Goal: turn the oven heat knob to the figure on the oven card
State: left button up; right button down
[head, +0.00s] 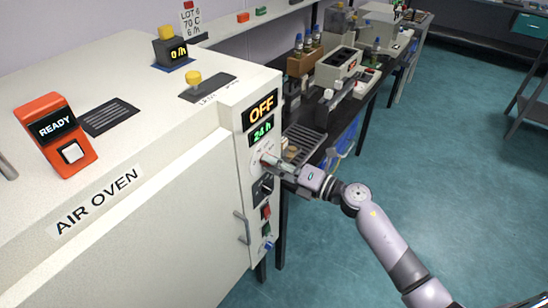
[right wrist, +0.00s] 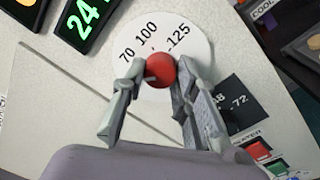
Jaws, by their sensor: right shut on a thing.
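The heat knob (right wrist: 161,70) is a red round knob on a white dial (right wrist: 188,38) marked 70, 100 and 125, on the oven's front panel. My right gripper (right wrist: 158,78) has a finger on each side of the knob and is shut on it. In the head view my right gripper (head: 272,161) reaches the panel from the right and hides most of the dial. I cannot tell for sure which figure the knob points to. The oven card (head: 190,19) stands behind the oven top and reads LOT 6, 70 C, with a smaller line below. My left gripper is not in view.
The air oven (head: 150,235) fills the left, with displays reading OFF (head: 262,108) and 24 h (head: 261,131). Below the dial are a black dial (head: 263,187), a red switch (head: 266,211) and a door handle (head: 242,228). A bench with instruments stands behind. The floor at right is clear.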

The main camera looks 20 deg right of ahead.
jog(key=shift+m+p, duration=1.6)
jog(key=shift+m, duration=1.3)
jog(key=shift+f, duration=0.1)
jog(key=c, duration=1.3)
grip_release()
jog(key=v, duration=1.2)
jog(key=shift+s+a, duration=0.1)
